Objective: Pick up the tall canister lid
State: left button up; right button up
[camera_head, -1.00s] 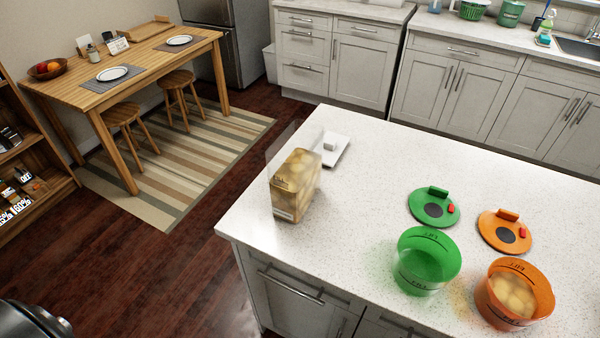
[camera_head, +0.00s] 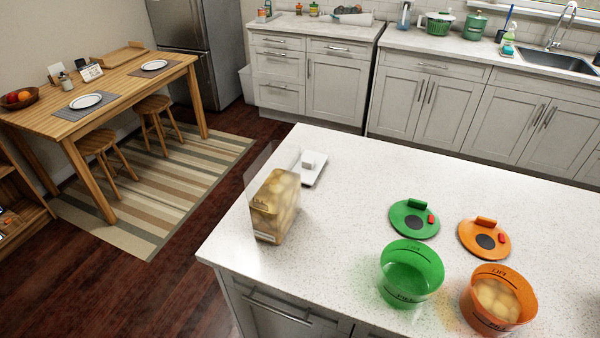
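A tall clear canister (camera_head: 275,207) filled with pale round food stands upright near the left end of the white island counter. A white square lid with a raised block handle (camera_head: 309,167) lies flat on the counter just behind and to the right of it. A green round lid (camera_head: 413,219) and an orange round lid (camera_head: 484,239) lie flat farther right. A green tub (camera_head: 411,272) and an orange tub (camera_head: 499,299) with pale round food stand in front of them. Neither of my grippers shows in the view.
The island counter (camera_head: 340,240) has clear room between the canister and the green tub. A wooden table (camera_head: 120,85) with stools stands at the back left on a striped rug. White cabinets with a sink (camera_head: 560,62) line the back.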

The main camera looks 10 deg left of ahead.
aim_at(309, 178)
jog(key=j+z, duration=0.4)
jog(key=j, duration=0.25)
jog(key=j+z, duration=0.35)
jog(key=j, duration=0.35)
